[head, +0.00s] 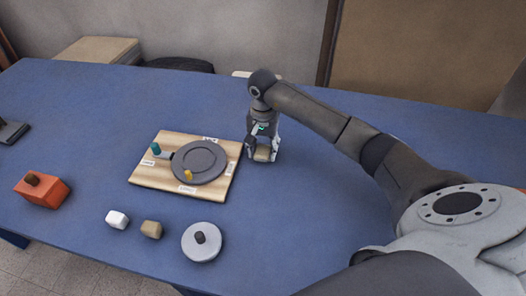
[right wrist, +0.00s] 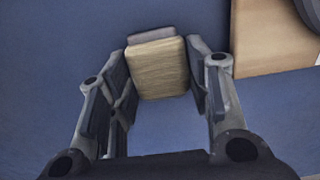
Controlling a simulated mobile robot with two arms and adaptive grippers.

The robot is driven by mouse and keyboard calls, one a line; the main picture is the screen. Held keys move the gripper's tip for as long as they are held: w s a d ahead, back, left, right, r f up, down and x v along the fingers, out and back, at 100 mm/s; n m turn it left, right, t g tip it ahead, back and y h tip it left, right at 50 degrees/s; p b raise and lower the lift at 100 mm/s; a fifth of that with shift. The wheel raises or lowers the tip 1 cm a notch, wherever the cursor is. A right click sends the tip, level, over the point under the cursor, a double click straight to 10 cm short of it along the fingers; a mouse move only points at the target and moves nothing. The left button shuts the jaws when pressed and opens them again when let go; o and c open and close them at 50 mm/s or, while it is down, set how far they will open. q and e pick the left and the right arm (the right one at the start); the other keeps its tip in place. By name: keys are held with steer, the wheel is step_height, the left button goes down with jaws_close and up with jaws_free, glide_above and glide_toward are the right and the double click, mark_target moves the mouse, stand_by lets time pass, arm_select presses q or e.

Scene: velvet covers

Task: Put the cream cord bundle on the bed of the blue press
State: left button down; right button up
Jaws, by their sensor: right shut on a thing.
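My right gripper (head: 262,154) is shut on a cream, finely ribbed block-like bundle, which looks like the cream cord bundle (head: 263,153). In the right wrist view the bundle (right wrist: 157,68) sits between the two fingers (right wrist: 160,80), with a grey-brown part at its far end. The gripper points down just right of the wooden board, over the blue table; I cannot tell whether the bundle touches the table. I cannot make out a blue press in either view. My left gripper is not in view.
The wooden board (head: 153,178) carries a dark grey round plate (head: 199,158), a teal knob, a yellow knob and white labels. An orange block (head: 43,191), a white block (head: 117,219), a tan block (head: 151,229) and a light grey disc (head: 202,250) lie nearby.

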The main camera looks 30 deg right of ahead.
steer(key=shift+f, duration=0.2)
steer(key=o, duration=0.9)
steer(key=shift+c, duration=0.2)
